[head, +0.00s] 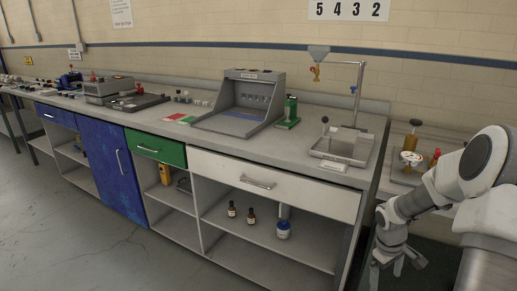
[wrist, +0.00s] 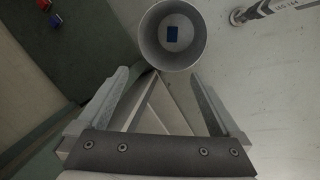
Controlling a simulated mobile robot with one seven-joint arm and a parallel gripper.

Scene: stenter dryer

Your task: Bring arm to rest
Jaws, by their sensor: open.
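My white arm (head: 488,165) comes in from the right edge of the head view, bent, with its end hanging down. My gripper (head: 397,266) is low, to the right of the bench's right end, and apart from the bench. In the wrist view my gripper (wrist: 158,82) has its two fingers spread apart with nothing between them. A round grey bin (wrist: 148,45) stands on the floor below, just beyond the fingertips. A small blue item (wrist: 172,33) lies inside the bin.
A long grey bench (head: 215,125) with drawers and open shelves runs along the wall. A second surface (head: 440,140) with brass and red parts lies behind my arm. Pale floor (head: 90,225) is clear in front.

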